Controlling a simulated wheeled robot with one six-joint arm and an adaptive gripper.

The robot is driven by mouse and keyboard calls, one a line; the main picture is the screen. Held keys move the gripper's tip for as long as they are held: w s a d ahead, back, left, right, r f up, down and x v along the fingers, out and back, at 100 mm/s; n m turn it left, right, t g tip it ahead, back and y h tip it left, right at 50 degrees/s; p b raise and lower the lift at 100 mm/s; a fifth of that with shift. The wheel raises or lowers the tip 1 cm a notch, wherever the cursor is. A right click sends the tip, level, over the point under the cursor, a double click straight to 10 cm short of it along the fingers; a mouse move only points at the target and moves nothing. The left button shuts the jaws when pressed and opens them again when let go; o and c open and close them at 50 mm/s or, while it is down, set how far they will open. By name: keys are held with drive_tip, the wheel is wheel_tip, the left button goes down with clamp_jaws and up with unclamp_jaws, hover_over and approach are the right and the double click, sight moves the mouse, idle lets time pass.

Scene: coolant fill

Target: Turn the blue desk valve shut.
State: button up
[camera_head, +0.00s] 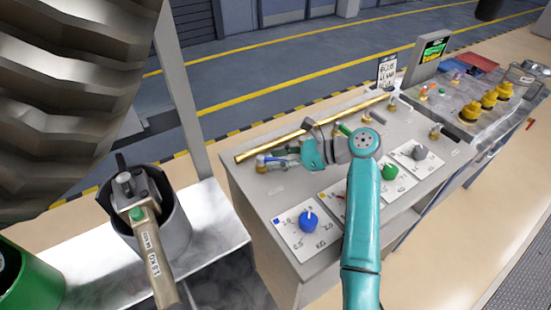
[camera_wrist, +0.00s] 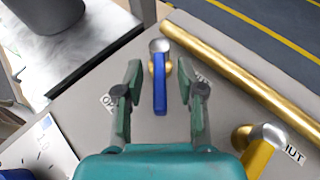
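The blue desk valve (camera_wrist: 160,90) has a blue lever with a rounded metal hub at its upper end, beside the brass pipe. In the wrist view the lever points from the hub down toward my gripper, across the pipe's direction. My gripper (camera_wrist: 158,82) is open, with one finger on each side of the lever and a visible gap on both sides. In the head view my gripper (camera_head: 276,160) reaches left over the desk at the blue valve (camera_head: 261,161), partly covering it. Whether the fingers are at the lever's height is unclear.
A brass pipe (camera_wrist: 245,78) runs along the desk's far edge. A yellow-levered valve (camera_wrist: 258,157) sits to the right. Dial plates with blue (camera_head: 309,221) and green (camera_head: 390,172) knobs line the desk front. A grey post (camera_head: 182,90) stands left of the desk.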

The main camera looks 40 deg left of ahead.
drive_tip(key=v, duration=1.1)
